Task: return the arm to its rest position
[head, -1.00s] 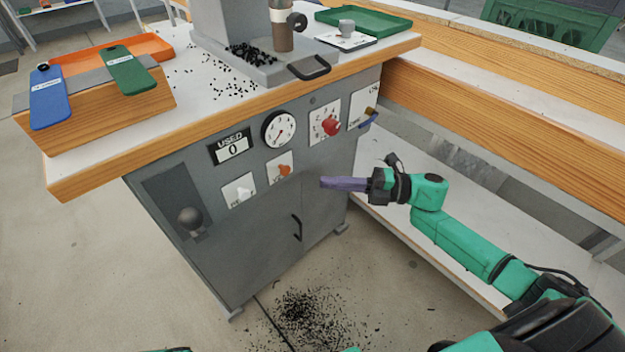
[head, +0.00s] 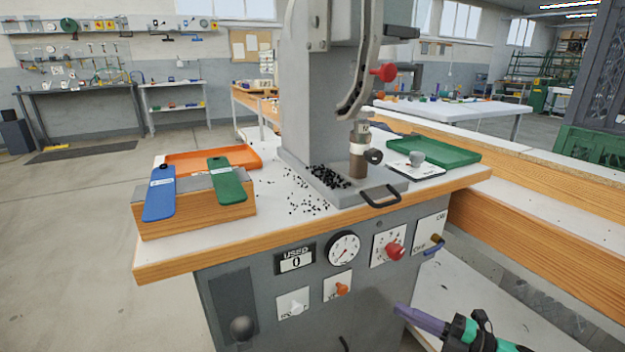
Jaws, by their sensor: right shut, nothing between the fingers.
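My right gripper (head: 420,319) shows at the lower right, with purple fingers shut and nothing between them. It is in front of the grey cabinet of the eyelet press, below the on/off switch panel (head: 430,232), and appears clear of the controls. Only the end of my right arm shows at the bottom edge. My left gripper is not in view. The grey eyelet press (head: 322,100) stands on the wood-edged bench (head: 215,255).
Small black eyelets (head: 328,178) lie heaped on the press base and scattered beside it. A blue tag (head: 160,195) and a green tag (head: 228,182) rest on a wooden block. An orange tray (head: 205,160) and a green tray (head: 440,152) flank the press. Red knob (head: 396,251) protrudes from the front.

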